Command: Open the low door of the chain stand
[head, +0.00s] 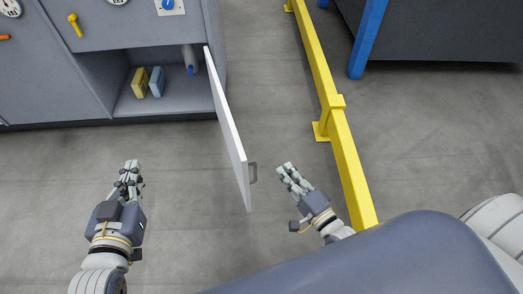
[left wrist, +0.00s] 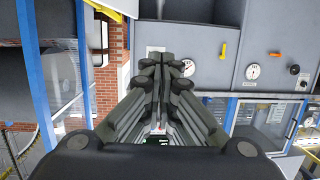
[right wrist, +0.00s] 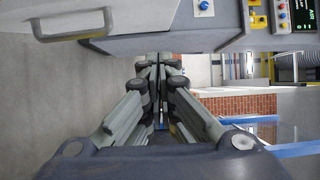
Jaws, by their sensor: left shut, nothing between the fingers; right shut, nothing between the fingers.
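The low door (head: 226,125) of the grey chain stand (head: 130,22) is a thin white panel. It stands swung out from the stand, showing the open compartment. Its grey handle (head: 253,172) is on the right-hand face near the outer end. My right gripper (head: 286,171) is shut and empty, just right of the handle and apart from it. In the right wrist view a pale panel (right wrist: 135,12) with a grey handle (right wrist: 75,28) shows at the upper left, likely this door. My left gripper (head: 131,168) is shut and empty over the floor, left of the door.
Inside the compartment are a yellow block (head: 139,83), a blue block (head: 157,81) and a grey cylinder (head: 190,56). A yellow floor rail (head: 345,150) runs close right of my right gripper. Grey floor (head: 50,170) is clear in front of the stand at left.

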